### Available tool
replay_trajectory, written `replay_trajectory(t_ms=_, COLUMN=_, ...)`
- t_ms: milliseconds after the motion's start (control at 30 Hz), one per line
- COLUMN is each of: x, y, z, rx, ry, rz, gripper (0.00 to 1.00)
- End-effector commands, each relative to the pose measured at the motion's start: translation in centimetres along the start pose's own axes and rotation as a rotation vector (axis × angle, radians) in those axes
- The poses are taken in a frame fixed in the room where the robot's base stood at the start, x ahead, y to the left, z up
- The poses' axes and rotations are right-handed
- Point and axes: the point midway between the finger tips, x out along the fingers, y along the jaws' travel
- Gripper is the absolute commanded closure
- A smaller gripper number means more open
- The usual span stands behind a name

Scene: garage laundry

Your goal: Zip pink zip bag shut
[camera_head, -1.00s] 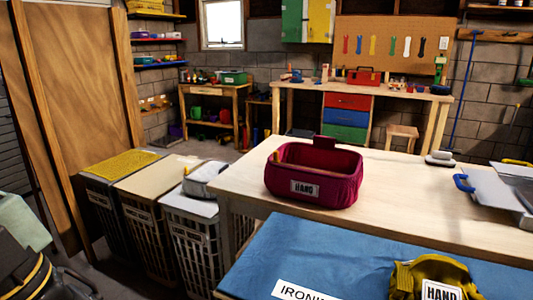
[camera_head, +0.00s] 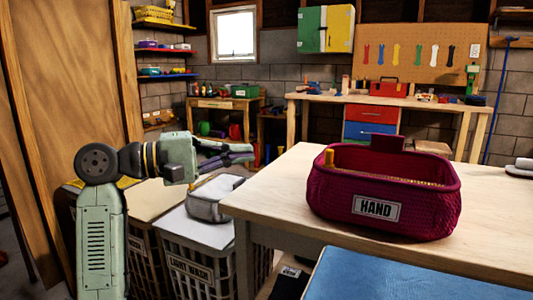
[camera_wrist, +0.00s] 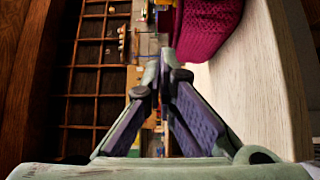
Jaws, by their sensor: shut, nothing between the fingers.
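The pink zip bag (camera_head: 335,208), deep magenta with a "HAND" label, stands upright on the wooden table. Its top is open, with a yellow zip line along the rim and an orange pull tab (camera_head: 329,158) at the left end. A flap rises at its back edge. My gripper (camera_head: 250,154) is in the air left of the bag, apart from it, pointing right with its fingers shut and empty. In the wrist view the fingers (camera_wrist: 166,62) meet, and the bag (camera_wrist: 208,28) shows at the top, beyond and right of the fingertips.
The wooden table (camera_head: 270,195) has bare top around the bag. A blue ironing surface (camera_head: 390,275) is at the front. Laundry hampers (camera_head: 190,260) with a grey item (camera_head: 212,200) on top stand below my gripper. A workbench (camera_head: 400,103) is at the back.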

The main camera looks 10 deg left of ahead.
Motion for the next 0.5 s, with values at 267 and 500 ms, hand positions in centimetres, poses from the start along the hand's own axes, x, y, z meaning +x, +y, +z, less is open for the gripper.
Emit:
replay_trajectory(t_ms=267, x=5.5, y=0.3, z=0.2, rx=-0.001, ry=-0.006, rz=0.003, gripper=1.00)
replay_trajectory(t_ms=500, x=9.9, y=0.3, z=0.9, rx=-0.001, ry=-0.005, rz=0.006, gripper=1.00)
